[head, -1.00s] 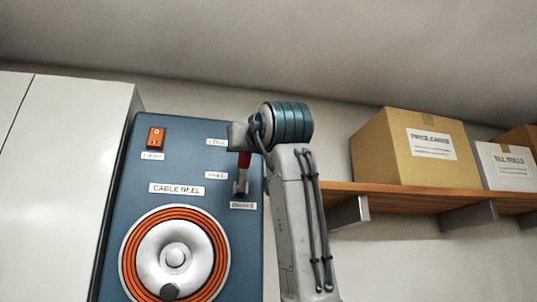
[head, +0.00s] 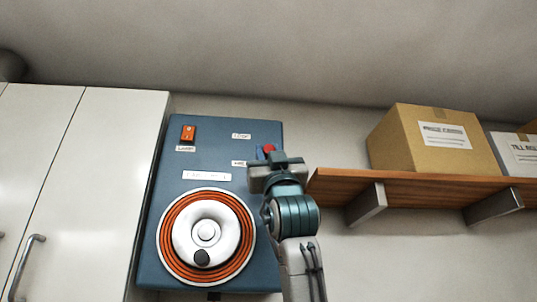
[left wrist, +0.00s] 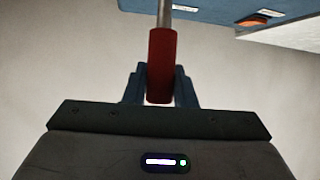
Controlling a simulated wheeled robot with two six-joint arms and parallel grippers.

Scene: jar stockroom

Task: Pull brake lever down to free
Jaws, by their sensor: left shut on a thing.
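The brake lever has a red handle (head: 268,149) at the right side of the blue cable reel panel (head: 215,150). My left gripper (head: 271,157) is shut on this handle, in front of the panel's right edge. In the left wrist view, the red handle (left wrist: 161,65) sits between the blue fingers, and its metal rod (left wrist: 165,13) runs toward the panel. The handle's head-view height lies between the LOCK label (head: 241,136) and the FREE label (head: 239,163). My gripper hides the lever's pivot and the brake label. My right gripper is not in view.
An orange lamp switch (head: 188,134) and a reel with orange cable (head: 207,190) are on the panel. White cabinets (head: 100,170) stand at left. A wooden shelf (head: 340,187) at right carries a cardboard box (head: 430,140) and a white box (head: 517,152).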

